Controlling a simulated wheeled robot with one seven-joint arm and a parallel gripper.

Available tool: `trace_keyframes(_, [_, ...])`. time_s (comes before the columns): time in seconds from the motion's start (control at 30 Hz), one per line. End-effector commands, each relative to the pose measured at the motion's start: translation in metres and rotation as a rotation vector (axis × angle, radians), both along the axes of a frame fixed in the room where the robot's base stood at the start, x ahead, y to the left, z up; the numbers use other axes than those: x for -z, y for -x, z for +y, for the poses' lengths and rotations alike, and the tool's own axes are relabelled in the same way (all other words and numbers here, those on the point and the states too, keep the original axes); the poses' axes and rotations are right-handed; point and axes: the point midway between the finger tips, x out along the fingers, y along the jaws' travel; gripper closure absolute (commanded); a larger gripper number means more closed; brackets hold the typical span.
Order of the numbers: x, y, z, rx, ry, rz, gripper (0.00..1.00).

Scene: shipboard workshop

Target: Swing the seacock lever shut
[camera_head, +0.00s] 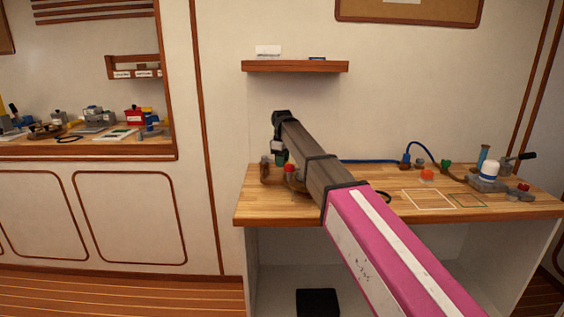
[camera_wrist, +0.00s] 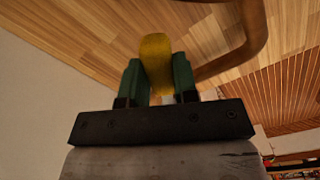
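My gripper (camera_wrist: 157,82) has two green fingers, one on each side of a yellow lever handle (camera_wrist: 156,58). The handle fills the gap between them, and the fingers appear to be touching it. In the head view my gripper (camera_head: 280,156) is down at the left back of the workbench, beside brown pipework (camera_head: 265,172). The lever is hidden there behind my gripper and arm. A thick brown curved pipe (camera_wrist: 252,38) shows to the right of the handle in the wrist view.
The wooden workbench (camera_head: 262,208) carries a red knob (camera_head: 290,168) close to my gripper. A blue hose (camera_head: 370,161), a white-capped device (camera_head: 489,170) and marked outlines (camera_head: 430,208) are to the right. A small shelf (camera_head: 295,66) hangs above.

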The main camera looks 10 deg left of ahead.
Motion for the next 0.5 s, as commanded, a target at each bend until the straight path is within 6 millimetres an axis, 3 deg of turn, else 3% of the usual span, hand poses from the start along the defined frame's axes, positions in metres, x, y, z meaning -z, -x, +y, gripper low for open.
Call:
trace_keyframes(0.17, [0.000, -0.004, -0.001, -0.032, 0.001, -0.001, 0.96])
trace_keyframes(0.5, [-0.001, -0.031, -0.003, -0.327, 0.002, 0.000, 0.96])
